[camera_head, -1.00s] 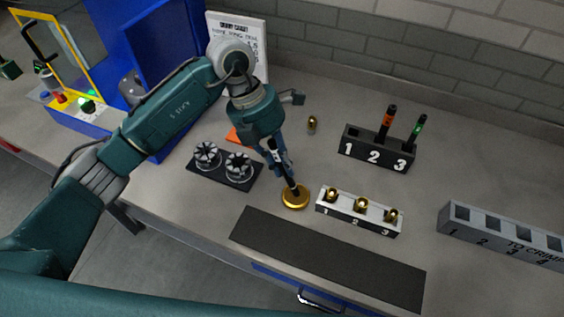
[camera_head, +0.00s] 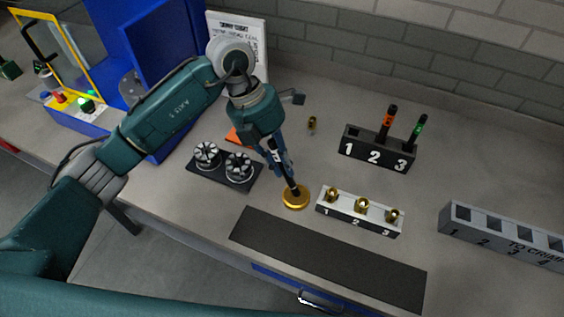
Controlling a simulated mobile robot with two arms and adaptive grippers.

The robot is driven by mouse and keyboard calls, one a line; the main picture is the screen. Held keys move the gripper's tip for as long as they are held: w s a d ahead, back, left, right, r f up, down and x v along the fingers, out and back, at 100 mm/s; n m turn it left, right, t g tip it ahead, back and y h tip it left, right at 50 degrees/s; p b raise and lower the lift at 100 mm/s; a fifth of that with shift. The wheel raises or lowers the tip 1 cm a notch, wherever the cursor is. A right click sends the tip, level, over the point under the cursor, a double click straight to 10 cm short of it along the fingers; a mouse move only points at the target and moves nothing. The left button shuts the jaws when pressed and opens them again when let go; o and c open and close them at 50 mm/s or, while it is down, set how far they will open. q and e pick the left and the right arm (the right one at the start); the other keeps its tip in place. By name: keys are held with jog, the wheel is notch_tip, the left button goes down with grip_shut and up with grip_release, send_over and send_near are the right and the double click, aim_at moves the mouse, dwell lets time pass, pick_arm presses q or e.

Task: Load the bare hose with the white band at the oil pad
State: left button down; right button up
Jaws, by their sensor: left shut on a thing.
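My left gripper (camera_head: 283,168) is shut on a dark hose (camera_head: 292,186). It holds the hose tilted, lower end down at the round gold oil pad (camera_head: 295,202). The hose end appears to meet the pad, though contact is too small to be sure. The fingers hide much of the hose, and I cannot clearly make out its white band. A black rack (camera_head: 376,152) marked 1, 2, 3 stands behind to the right.
A white rack (camera_head: 346,217) with brass fittings stands right of the pad. A grey "TO CRIMP" rack (camera_head: 499,236) with empty slots is far right. Two dies (camera_head: 238,166) sit left of the gripper. A dark mat (camera_head: 327,262) lies in front. A loose brass fitting (camera_head: 312,123) stands behind.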

pick_arm(q)
jog(key=shift+r+p, duration=0.55)
jog(key=shift+r, duration=0.3)
jog(key=shift+r+p, duration=1.3)
jog(key=shift+r, duration=1.35)
